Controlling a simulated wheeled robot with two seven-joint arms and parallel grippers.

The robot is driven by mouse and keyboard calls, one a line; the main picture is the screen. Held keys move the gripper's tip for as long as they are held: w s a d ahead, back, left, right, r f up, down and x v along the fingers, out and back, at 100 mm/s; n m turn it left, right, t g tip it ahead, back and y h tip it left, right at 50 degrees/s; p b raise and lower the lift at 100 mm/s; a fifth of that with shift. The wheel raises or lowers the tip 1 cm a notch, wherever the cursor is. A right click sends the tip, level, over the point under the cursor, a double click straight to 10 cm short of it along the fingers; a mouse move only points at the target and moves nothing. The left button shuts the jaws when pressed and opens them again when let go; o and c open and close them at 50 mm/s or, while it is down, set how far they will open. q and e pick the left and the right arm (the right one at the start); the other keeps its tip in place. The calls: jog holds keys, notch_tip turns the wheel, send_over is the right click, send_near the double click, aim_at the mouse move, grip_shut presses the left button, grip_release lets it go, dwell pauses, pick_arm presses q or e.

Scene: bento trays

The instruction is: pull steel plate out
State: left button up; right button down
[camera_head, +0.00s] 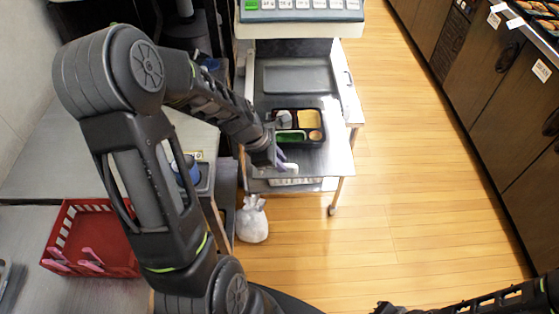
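The steel plate (335,160) lies flat on a wheeled steel cart and reaches to the cart's front edge. A black bento tray (317,142) with several compartments sits on it. My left gripper (286,163) is at the plate's front left part, just in front of the bento tray. Its pale fingertips are small, and I cannot tell whether they are apart or touch the plate. My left forearm hides part of the plate's left side. My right arm shows at the bottom right; its dark end (388,308) is cut off by the picture's edge.
A machine with a keypad (300,14) stands over the back of the cart. A white bag (252,220) is on the floor at the cart's front left. A red basket (68,225) sits on the left counter. Wooden floor is clear to the right, up to dark cabinets (480,75).

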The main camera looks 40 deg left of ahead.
pick_arm(q)
jog(key=shift+o, duration=1.4)
jog(key=p+v, duration=0.1)
jog(key=v, duration=0.6)
jog(key=shift+r, duration=0.35)
jog(key=shift+s, duration=0.2)
